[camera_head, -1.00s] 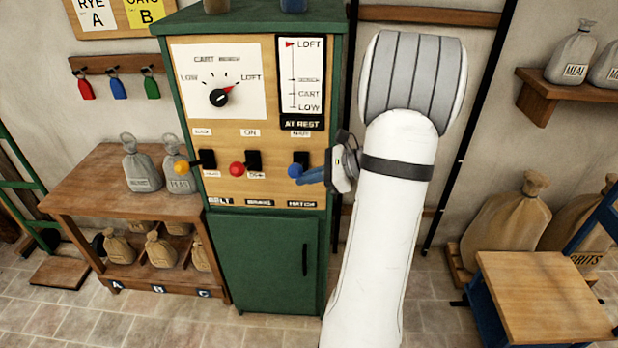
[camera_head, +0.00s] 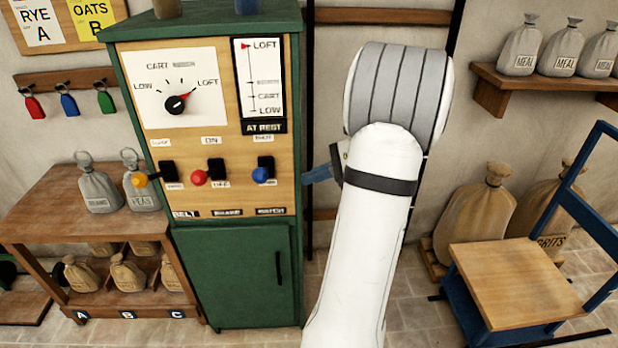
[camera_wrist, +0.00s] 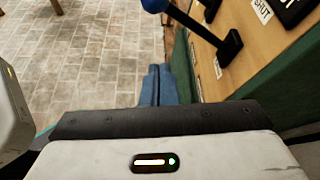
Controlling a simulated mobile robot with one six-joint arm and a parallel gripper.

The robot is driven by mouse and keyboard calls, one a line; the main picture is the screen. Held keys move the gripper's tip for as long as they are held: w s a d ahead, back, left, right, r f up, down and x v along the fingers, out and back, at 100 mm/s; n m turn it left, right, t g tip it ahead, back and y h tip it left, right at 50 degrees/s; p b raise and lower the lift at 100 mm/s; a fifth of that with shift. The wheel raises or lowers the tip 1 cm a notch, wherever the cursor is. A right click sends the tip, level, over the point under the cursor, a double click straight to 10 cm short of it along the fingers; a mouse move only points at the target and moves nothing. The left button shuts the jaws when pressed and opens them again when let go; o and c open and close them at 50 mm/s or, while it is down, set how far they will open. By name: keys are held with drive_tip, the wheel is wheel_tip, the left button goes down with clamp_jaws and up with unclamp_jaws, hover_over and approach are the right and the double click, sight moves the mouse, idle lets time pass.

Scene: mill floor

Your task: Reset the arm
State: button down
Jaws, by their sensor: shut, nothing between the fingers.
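My gripper (camera_head: 318,175) is in front of the right edge of the green control cabinet (camera_head: 245,262), mostly hidden behind my white arm in the head view. In the wrist view its blue fingers (camera_wrist: 158,86) are together with nothing between them. The blue-knobbed lever (camera_head: 261,175) is to the left of the fingers, apart from them. In the wrist view that blue knob (camera_wrist: 155,5) shows at the top, beyond the fingertips. The red-knobbed lever (camera_head: 199,178) and the yellow-knobbed lever (camera_head: 140,180) stand further left on the panel.
A wooden bench (camera_head: 40,200) with grey sacks stands left of the cabinet. A chair (camera_head: 515,275) with a wooden seat stands at the right, with large sacks (camera_head: 470,222) behind it. A shelf (camera_head: 530,84) of meal sacks hangs above. Tiled floor (camera_wrist: 85,60) lies clear.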

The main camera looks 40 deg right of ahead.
idle(0.3)
drive_tip(key=s+a+n+g+h, duration=0.15)
drive_tip(key=a+n+g, duration=0.55)
drive_tip(key=a, duration=0.9)
drive_tip(key=s+a+n+t+h, duration=0.1)
drive_tip(key=s+a+n+h, duration=0.7)
drive_tip(key=a+n, duration=0.4)
drive_tip(key=shift+s+a+r+n, duration=0.3)
drive_tip(key=shift+s+n, duration=0.25)
drive_tip(key=shift+n, duration=2.05)
